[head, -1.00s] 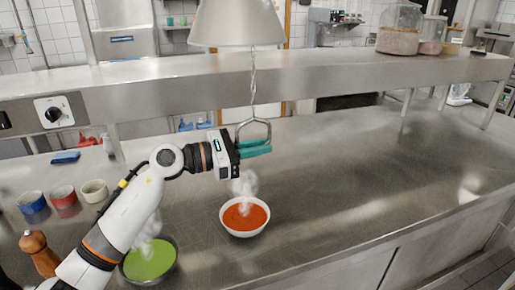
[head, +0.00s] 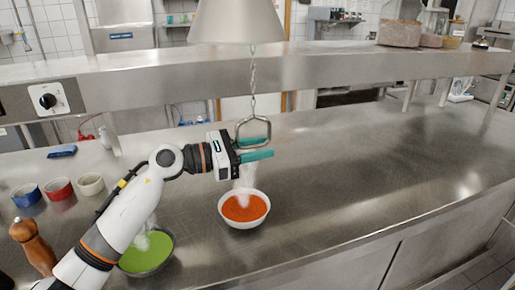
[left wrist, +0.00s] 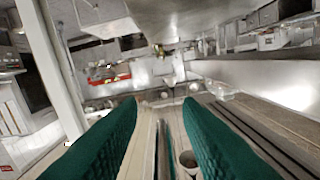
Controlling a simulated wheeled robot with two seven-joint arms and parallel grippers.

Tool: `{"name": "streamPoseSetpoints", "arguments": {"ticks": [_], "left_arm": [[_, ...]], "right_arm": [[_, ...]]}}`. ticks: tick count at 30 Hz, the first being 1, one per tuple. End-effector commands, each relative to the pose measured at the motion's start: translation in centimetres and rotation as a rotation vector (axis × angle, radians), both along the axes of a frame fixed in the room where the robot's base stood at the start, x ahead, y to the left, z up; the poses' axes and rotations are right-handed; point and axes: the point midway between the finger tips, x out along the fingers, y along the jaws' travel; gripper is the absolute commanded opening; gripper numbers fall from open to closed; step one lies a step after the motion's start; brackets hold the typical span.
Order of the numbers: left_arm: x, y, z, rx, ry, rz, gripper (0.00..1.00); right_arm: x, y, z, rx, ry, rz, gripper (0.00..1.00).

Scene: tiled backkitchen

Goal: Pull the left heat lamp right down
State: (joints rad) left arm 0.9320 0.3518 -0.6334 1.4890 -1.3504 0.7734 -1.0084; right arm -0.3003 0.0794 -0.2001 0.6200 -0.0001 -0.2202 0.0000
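One heat lamp (head: 236,22) hangs at the top of the head view, a pale cone shade cut off by the frame edge. A chain (head: 253,85) runs down from it to a metal loop handle (head: 240,127). My left gripper (head: 262,149) is at the lower part of this handle, its two green fingers apart. In the left wrist view the fingers stand wide on both sides, with a thin metal bar (left wrist: 162,150) between them. I cannot tell whether either finger touches it. My right gripper is out of view.
A white bowl of orange soup (head: 244,223) steams below the handle. A bowl of green soup (head: 147,262) sits under my left arm. A pepper mill (head: 34,247) and several small cups stand left. A steel shelf (head: 340,70) crosses behind. The counter's right side is clear.

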Motion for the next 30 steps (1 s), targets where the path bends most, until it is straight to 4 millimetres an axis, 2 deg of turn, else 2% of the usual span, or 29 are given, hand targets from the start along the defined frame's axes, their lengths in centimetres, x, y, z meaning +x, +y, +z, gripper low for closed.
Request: {"name": "streamPoseSetpoints", "arguments": {"ticks": [5,18,24,30], "left_arm": [[-0.3,1.3,-0.2,-0.001,-0.001,0.003,0.32],[-3.1,9.6,-0.4,0.003,0.000,0.003,0.32],[-3.7,11.2,-0.2,0.002,0.001,-0.001,0.32],[-3.8,11.5,0.0,0.001,0.000,-0.001,0.32]], "right_arm": [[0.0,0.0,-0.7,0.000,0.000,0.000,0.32],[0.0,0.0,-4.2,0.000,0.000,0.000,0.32],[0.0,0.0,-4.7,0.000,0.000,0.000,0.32],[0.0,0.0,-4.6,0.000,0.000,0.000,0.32]]}}
